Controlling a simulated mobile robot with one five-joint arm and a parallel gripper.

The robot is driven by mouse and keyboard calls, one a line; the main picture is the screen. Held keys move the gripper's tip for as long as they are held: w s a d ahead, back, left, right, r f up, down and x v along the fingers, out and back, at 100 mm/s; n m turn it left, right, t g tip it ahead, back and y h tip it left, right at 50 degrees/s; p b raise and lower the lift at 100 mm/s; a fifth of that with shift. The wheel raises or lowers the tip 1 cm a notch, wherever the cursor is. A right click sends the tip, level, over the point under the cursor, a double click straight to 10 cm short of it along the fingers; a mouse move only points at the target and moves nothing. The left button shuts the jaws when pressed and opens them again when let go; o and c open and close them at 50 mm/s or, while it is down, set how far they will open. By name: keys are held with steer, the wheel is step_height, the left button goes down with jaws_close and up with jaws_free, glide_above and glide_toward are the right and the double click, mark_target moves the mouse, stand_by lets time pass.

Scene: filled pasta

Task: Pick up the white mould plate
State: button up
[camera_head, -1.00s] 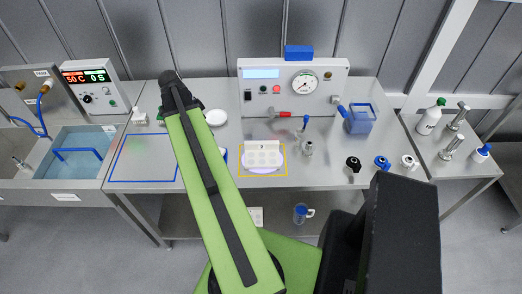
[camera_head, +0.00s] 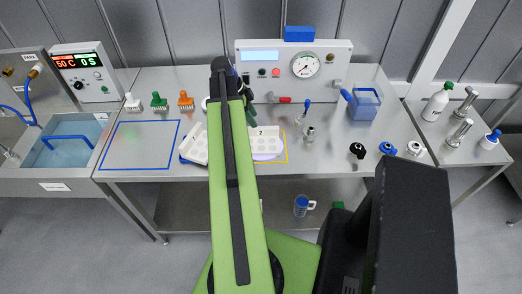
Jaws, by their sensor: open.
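Two white mould plates with rounded hollows show on the steel table, both partly covered by my green arm. The left white mould plate (camera_head: 194,146) lies tilted over something blue, to the left of my arm. The right white mould plate (camera_head: 267,146), marked with a 2, rests on a pale lilac round piece (camera_head: 266,157) inside a yellow outline, right of my arm. My arm reaches across the table between the two plates. Its far end is near the back panel, and my gripper's fingers are hidden behind it.
A blue-outlined area (camera_head: 112,145) at left is empty. Several brushes, including a green one (camera_head: 158,101), stand behind it. A panel with a gauge (camera_head: 305,65) stands at the back. A blue container (camera_head: 363,104) and small knobs (camera_head: 357,151) are at right.

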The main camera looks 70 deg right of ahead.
mark_target(259, 128)
steer(key=shift+b+x, duration=0.4)
steer(key=shift+x, duration=0.8)
steer(key=b+x, duration=0.5)
steer(key=shift+a+f, duration=0.1)
steer(key=shift+f, duration=0.1)
steer(key=shift+r, duration=0.2)
jaws_close()
